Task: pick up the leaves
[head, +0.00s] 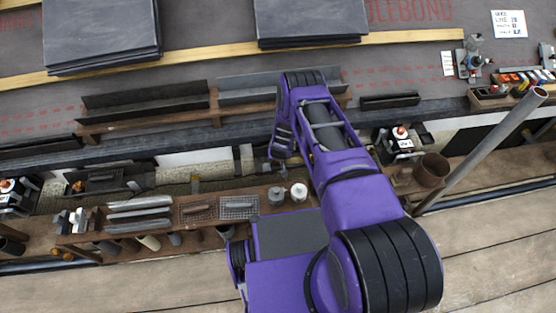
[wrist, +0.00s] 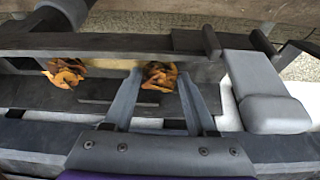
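A clump of curled orange-brown leaves (wrist: 160,76) lies in a dark grey trough (wrist: 110,90) in the wrist view. My gripper (wrist: 161,74) is open, with one grey finger on each side of this clump. Whether the fingers touch it I cannot tell. A second clump of orange and brown leaves (wrist: 65,73) lies to the left in the same trough, apart from the fingers. In the head view my purple arm bends down toward the eaves, and I cannot make out the leaves by the gripper there.
A rounded grey fitting (wrist: 270,100) stands right of the fingers. In the head view, a tool shelf (head: 185,212) with several tools runs along the front. Slate stacks (head: 100,35) lie on the roof behind, and a slanted grey pole (head: 480,150) stands at right.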

